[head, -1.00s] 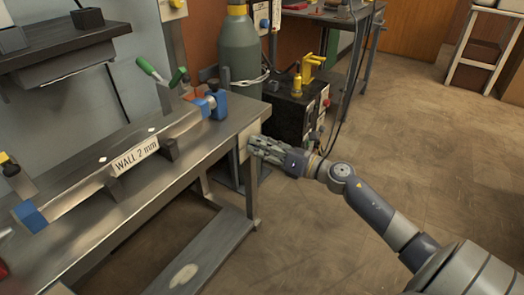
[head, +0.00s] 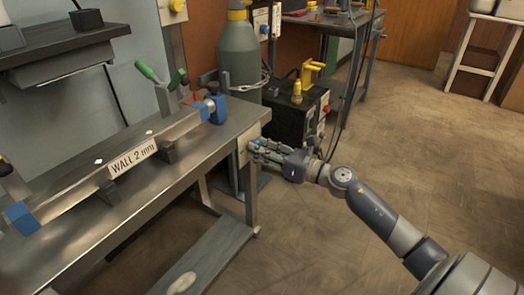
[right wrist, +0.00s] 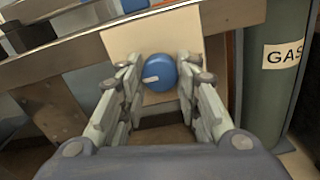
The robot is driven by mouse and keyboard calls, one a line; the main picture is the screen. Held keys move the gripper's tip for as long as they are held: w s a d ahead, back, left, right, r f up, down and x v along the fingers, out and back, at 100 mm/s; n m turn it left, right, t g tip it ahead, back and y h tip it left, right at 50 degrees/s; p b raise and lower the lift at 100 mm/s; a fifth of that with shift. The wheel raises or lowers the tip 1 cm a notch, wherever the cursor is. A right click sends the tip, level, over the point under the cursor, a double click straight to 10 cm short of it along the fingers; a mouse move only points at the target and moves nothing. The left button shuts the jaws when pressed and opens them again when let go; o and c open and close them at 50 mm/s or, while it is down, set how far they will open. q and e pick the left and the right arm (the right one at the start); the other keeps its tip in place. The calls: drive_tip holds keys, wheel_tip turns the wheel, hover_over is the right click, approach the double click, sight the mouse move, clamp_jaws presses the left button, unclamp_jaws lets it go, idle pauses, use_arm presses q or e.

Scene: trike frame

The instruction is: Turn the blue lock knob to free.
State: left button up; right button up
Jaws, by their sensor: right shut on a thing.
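The blue lock knob (right wrist: 161,76) shows in the right wrist view, on a pale plate (right wrist: 122,44) at the end of the steel bench. A short pale pointer mark on its face points to the left in that view. My right gripper (head: 256,149) is at the bench end in the head view, with its fingers at the plate (head: 243,152). In the right wrist view its fingertips (right wrist: 160,70) sit on both sides of the knob and are shut on it. The fingers hide the knob in the head view. My left gripper is not in view.
The steel bench (head: 110,235) carries a bar labelled "WALL 2 mm" (head: 133,158) with blue end blocks and a green-handled clamp (head: 146,70). A grey-green gas cylinder (head: 239,60) and a black machine (head: 292,115) stand just behind the gripper. The floor to the right is open.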

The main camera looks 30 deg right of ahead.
drive_tip(key=o, duration=1.1)
drive_tip(key=shift+f, duration=0.1)
drive_tip(key=shift+c, duration=0.2)
drive_tip(key=v, duration=1.2)
